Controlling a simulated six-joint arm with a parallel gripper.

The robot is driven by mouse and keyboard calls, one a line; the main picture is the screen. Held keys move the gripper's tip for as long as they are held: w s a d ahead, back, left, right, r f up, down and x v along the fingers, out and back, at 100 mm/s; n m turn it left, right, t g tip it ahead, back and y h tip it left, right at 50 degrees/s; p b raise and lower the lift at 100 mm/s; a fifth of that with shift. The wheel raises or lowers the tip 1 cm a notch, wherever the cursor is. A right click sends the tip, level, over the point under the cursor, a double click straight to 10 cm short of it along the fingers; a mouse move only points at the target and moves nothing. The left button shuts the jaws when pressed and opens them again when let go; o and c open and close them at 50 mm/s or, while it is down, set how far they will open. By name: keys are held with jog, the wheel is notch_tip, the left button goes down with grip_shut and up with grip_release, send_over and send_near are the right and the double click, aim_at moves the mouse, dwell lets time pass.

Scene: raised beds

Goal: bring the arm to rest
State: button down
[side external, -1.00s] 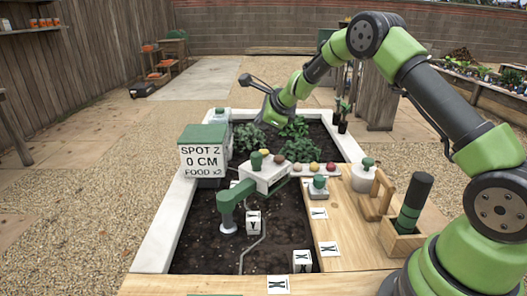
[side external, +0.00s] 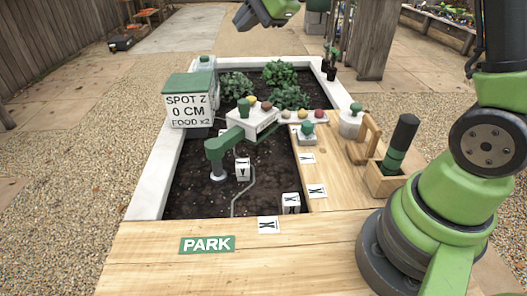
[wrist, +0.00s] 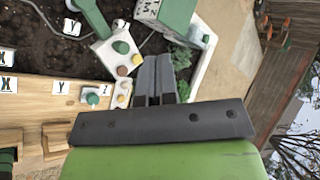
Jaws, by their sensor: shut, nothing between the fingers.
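My gripper (wrist: 154,80) is shut and empty in the wrist view, its two dark fingers side by side. The upper part of my arm is cut off by the frame. A green PARK label (side external: 207,244) lies on the wooden board (side external: 300,250) at the front.
A green crane-like fixture (side external: 218,152) stands in the soil beside a sign box (side external: 189,105). White marked cubes (side external: 243,169) sit in the bed. A wooden caddy (side external: 384,182) and a white jar (side external: 350,124) stand on the right ledge. The air above the bed is clear.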

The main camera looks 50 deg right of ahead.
jog(key=s+a+r+n, duration=0.2)
jog(key=s+n, duration=0.2)
jog(key=s, duration=0.2)
jog(key=s+a+r+n, duration=0.2)
jog(key=s+a+n, duration=0.1)
jog(key=s, duration=0.3)
jog(key=s+f+n+g, duration=0.1)
jog(key=s+f+n, duration=0.1)
jog(key=s+n, duration=0.5)
jog(key=s, duration=0.6)
jog(key=shift+s+a+f+g, duration=0.3)
jog(key=shift+s+a+g, duration=0.05)
jog(key=shift+s+g, duration=0.05)
